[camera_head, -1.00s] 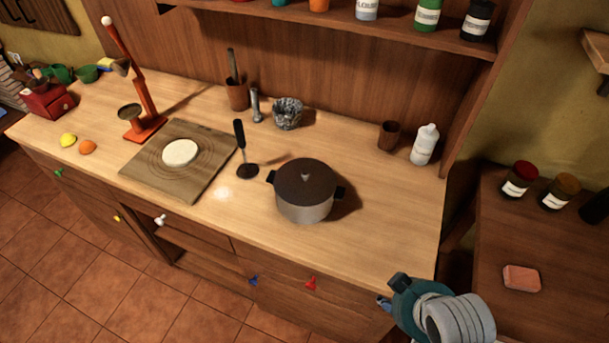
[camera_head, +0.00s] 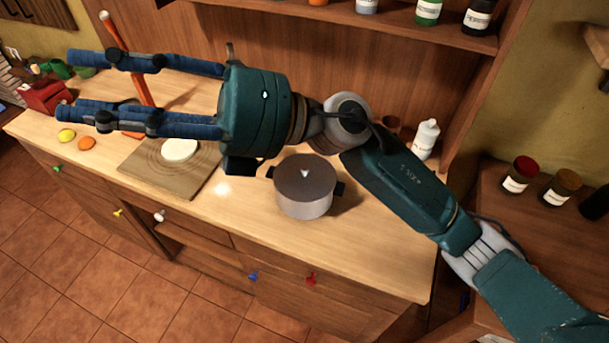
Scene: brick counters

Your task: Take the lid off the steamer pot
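The steamer pot (camera_head: 303,208) stands upright on the wooden counter. Its dark lid (camera_head: 300,184) with a small pale knob sits on top, and dark handles stick out at its sides. My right gripper (camera_head: 68,84) is raised in front of the counter's back part, its blue fingers pointing left and spread apart with nothing between them. It is well to the left of the pot, and the palm and wrist are up and left of the lid. My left gripper is not in view.
A cutting board (camera_head: 150,176) with a round of dough (camera_head: 180,150) lies left of the pot. A white bottle (camera_head: 426,139) stands at the back right. A shelf (camera_head: 400,28) with jars runs above. My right arm hides the ladle and several containers behind.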

